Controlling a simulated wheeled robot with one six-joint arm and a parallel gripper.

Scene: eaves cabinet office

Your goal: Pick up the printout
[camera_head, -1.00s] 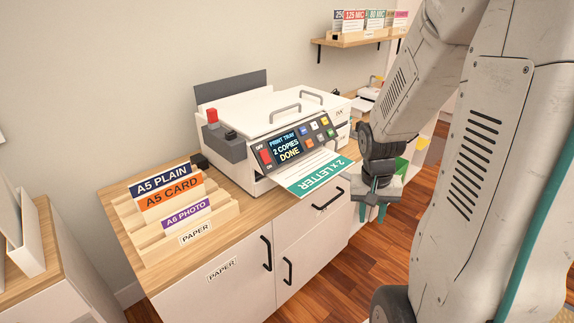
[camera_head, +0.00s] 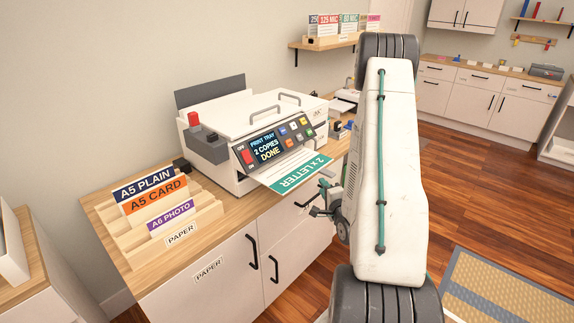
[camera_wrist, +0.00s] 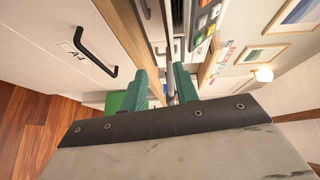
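The printout (camera_head: 300,174) is a white sheet with a teal band reading "2 x LETTER". It sticks out of the front of the white printer (camera_head: 255,125), over the counter's front edge. The printer's screen reads "PRINT TRAY 2 COPIES DONE". My gripper (camera_head: 318,210) is just right of and below the printout's outer end in the head view, and appears apart from it. In the wrist view my gripper (camera_wrist: 166,86) has its two teal fingers spread with a gap between them. I cannot clearly make out the printout in the wrist view.
A wooden paper rack (camera_head: 165,222) with labelled cards stands left of the printer. Cabinet doors with black handles (camera_head: 252,252) lie below the counter. A shelf (camera_head: 325,44) hangs behind. Wooden floor (camera_head: 435,215) is open to the right, with a patterned mat (camera_head: 500,290).

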